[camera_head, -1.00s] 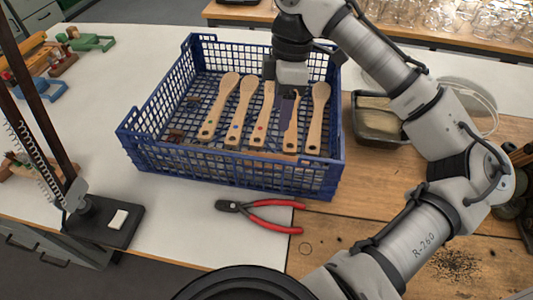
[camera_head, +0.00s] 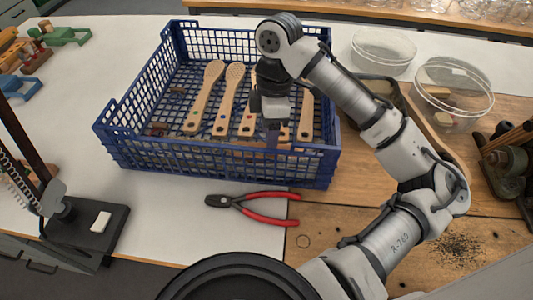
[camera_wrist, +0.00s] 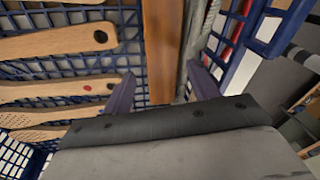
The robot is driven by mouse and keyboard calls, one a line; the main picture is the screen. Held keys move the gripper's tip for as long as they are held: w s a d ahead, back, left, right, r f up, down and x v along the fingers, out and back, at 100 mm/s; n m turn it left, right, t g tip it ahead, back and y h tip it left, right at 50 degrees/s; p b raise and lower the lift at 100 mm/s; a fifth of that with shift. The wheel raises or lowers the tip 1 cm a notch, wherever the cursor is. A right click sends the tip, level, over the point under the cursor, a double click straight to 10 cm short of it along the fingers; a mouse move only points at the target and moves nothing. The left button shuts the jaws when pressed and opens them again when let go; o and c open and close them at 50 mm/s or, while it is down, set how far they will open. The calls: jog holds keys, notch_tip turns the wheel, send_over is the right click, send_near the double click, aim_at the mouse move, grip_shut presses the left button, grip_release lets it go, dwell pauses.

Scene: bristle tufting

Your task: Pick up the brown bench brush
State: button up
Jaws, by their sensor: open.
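The brown bench brush (camera_wrist: 160,45) shows in the wrist view as a brown wooden bar with a grey strip, likely bristles, along its right side. It lies inside the blue crate (camera_head: 215,163), along the front wall and past the ends of the pale brushes. My gripper (camera_wrist: 163,88) is open, with one finger on each side of the brown bar; I cannot tell whether either touches it. In the head view my gripper (camera_head: 272,135) points down into the crate near its front wall, and the crate mesh and my gripper mostly hide the brush.
Several pale wooden brushes (camera_head: 226,100) with coloured dots lie in the crate. Red-handled pliers (camera_head: 255,207) lie in front of it. A black stand (camera_head: 90,230) is at left. Clear round dishes (camera_head: 455,87) stand at right.

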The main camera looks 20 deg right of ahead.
jog(key=f, duration=0.4)
jog(key=shift+s+a, duration=0.35)
jog(key=shift+c, duration=0.5)
jog(key=c, duration=0.9)
